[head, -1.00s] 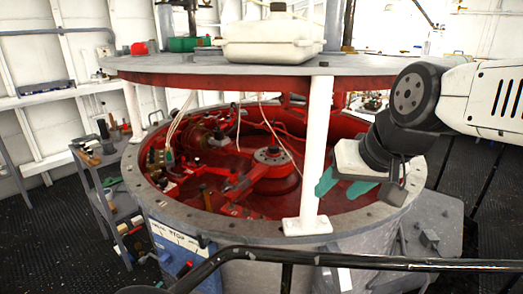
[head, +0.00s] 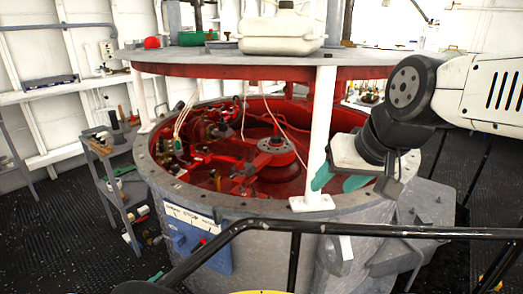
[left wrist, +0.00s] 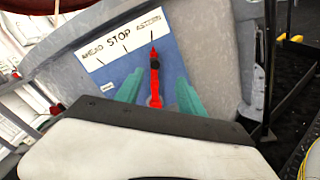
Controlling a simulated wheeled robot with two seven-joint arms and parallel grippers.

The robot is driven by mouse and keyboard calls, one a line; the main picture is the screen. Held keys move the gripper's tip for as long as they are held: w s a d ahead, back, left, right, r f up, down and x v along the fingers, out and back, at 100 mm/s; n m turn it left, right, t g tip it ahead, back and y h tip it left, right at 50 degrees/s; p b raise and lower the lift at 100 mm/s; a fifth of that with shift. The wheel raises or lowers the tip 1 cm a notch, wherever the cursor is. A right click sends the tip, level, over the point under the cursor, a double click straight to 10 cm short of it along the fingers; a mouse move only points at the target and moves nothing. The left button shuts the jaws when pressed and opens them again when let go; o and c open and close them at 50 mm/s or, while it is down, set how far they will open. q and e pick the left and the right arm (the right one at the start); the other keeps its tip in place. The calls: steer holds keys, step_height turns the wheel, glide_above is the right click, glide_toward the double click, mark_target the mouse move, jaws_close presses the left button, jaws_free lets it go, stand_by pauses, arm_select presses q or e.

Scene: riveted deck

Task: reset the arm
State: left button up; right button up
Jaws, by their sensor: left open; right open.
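In the left wrist view a blue panel (left wrist: 115,62) is marked AHEAD, STOP and ASTERN. A red lever (left wrist: 155,78) with a dark band stands out from it, its tip near the ASTERN mark. My left gripper (left wrist: 160,88) is open, its teal fingers appearing on either side of the lever. I cannot tell how far they are from it. In the head view the panel (head: 183,235) is on the drum's front, and a bit of teal and black shows at the lower left edge. My right gripper (head: 338,182) is open and empty, overlapping a white post.
A large grey drum (head: 268,212) with red machinery inside stands ahead, under a round plate (head: 190,56) on white posts (head: 321,130). A black rail (head: 350,230) crosses in front. A shelf cart (head: 112,170) is at the left.

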arm_select(q)
steer(key=w+d+r+m+g, duration=0.1)
steer(key=d+r+m+g, duration=0.35)
steer(key=r, duration=0.55)
steer(key=d+r+m+g+y, duration=0.1)
steer(key=d+r+m+g, duration=0.4)
steer(key=r, duration=0.5)
steer(key=w+d+r+m+g, duration=0.1)
steer(key=d+r+m+g, duration=0.2)
steer(key=r+m+g, duration=0.5)
steer(key=s+d+r+m+t+y, duration=0.1)
steer(key=s+d+r+t+y, duration=0.1)
steer(key=r, duration=0.5)
steer(key=s+d+r+m+t+y, duration=0.2)
steer(key=s+d+r+t, duration=0.1)
steer(key=s+r, duration=0.3)
steer(key=s+d+r+m+t+y, duration=0.2)
steer(key=s+r, duration=0.3)
steer(key=r, duration=0.4)
steer(key=shift+d+r+t, duration=0.25)
steer(key=shift+d+t, duration=0.1)
steer(key=shift+t, duration=0.5)
